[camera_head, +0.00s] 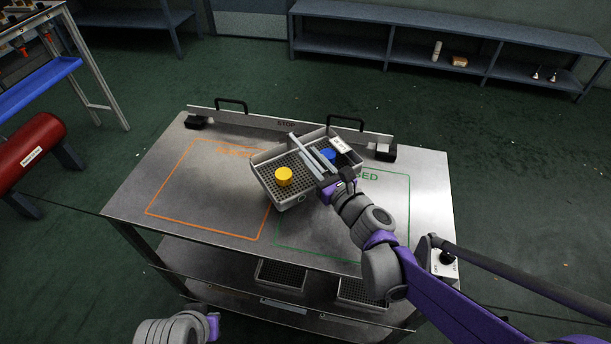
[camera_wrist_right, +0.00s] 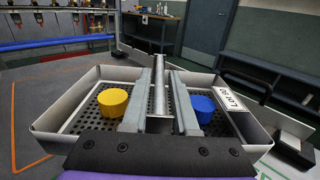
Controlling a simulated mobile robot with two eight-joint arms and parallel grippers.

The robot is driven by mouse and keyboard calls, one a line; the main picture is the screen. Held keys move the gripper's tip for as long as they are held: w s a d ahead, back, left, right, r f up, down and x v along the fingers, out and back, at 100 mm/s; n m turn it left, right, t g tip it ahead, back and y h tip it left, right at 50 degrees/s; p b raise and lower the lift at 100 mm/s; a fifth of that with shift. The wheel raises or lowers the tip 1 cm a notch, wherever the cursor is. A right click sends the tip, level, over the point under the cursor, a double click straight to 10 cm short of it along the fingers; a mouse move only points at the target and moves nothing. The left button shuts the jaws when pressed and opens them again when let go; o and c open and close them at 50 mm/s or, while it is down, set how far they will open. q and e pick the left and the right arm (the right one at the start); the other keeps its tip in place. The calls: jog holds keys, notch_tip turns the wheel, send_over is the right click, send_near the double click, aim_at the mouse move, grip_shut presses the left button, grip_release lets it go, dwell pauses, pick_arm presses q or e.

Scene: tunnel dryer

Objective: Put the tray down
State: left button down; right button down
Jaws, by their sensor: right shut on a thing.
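The tray (camera_head: 272,190) is a grey, shallow-walled tray with a perforated floor and a bar handle along its middle. A yellow cylinder (camera_head: 284,176) stands in its left half and a blue cylinder (camera_head: 328,155) in its right half. A white label (camera_wrist_right: 237,103) is on the right wall. My right gripper (camera_head: 308,156) is shut on the tray's handle (camera_wrist_right: 160,40). The tray is over the metal cart top (camera_head: 190,190), turned askew, between the orange and green outlines; any gap beneath it is hard to judge. My left gripper is out of view; only part of that arm shows.
An orange outline (camera_head: 150,208) marks the cart top's left side, a green outline (camera_head: 408,205) its right. A rail marked STOP (camera_head: 285,124) with two black handles runs along the far edge. More trays (camera_head: 281,275) sit on the lower shelf. A small box (camera_head: 444,264) is at the right corner.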

jog(key=shift+f+b, duration=0.8)
jog(key=shift+f, duration=1.9)
jog(key=shift+f, duration=0.15)
jog(key=c, duration=0.7)
grip_release()
jog(key=shift+s+d, duration=0.15)
jog(key=shift+s, duration=0.05)
jog(key=p+v, duration=0.1)
jog(key=v, duration=1)
jog(key=shift+s+d, duration=0.15)
jog(key=shift+s, duration=0.15)
